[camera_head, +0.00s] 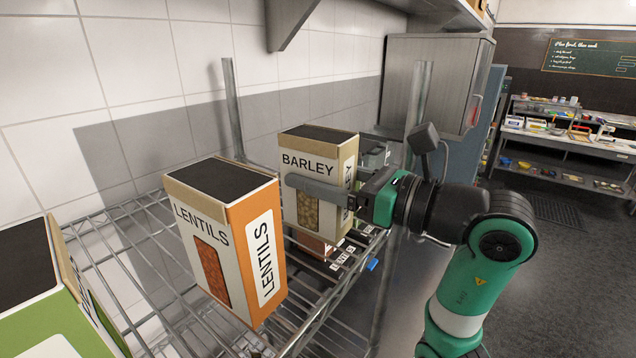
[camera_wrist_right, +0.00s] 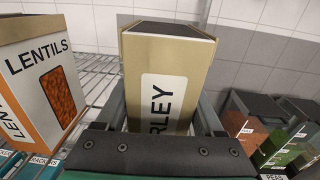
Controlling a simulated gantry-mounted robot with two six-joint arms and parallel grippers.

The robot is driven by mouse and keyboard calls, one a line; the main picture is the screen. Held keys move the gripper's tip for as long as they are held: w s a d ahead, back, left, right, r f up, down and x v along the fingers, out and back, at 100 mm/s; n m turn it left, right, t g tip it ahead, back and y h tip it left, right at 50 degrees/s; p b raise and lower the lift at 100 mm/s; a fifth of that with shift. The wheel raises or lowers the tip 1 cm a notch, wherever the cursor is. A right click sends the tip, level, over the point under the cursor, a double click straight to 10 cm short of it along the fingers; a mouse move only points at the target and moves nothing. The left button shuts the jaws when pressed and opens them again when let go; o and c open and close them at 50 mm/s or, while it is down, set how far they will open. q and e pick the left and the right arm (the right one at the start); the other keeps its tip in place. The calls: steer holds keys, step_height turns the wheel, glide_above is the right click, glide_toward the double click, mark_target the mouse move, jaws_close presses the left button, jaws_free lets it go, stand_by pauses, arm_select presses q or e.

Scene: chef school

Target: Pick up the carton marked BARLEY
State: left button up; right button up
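The BARLEY carton (camera_head: 308,158), cream and tan with a dark top, is upright at the wire rack in the head view. My right gripper (camera_head: 330,192) comes from the right, one finger lying flat across the carton's lettered front. In the right wrist view the carton (camera_wrist_right: 165,65) fills the space between the two fingers, which look in contact with its sides. The far finger is hidden behind the carton in the head view. I cannot tell whether the carton's base touches the rack. My left gripper is not in view.
The orange LENTILS carton (camera_head: 222,243) stands left of BARLEY, with a gap between them. A green carton (camera_head: 52,295) is at the lower left. Dark-topped boxes (camera_wrist_right: 252,120) show at the right in the wrist view. The tiled wall (camera_head: 120,60) is behind the wire rack (camera_head: 120,250).

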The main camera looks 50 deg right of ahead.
jaws_close()
steer(key=shift+r, duration=0.1)
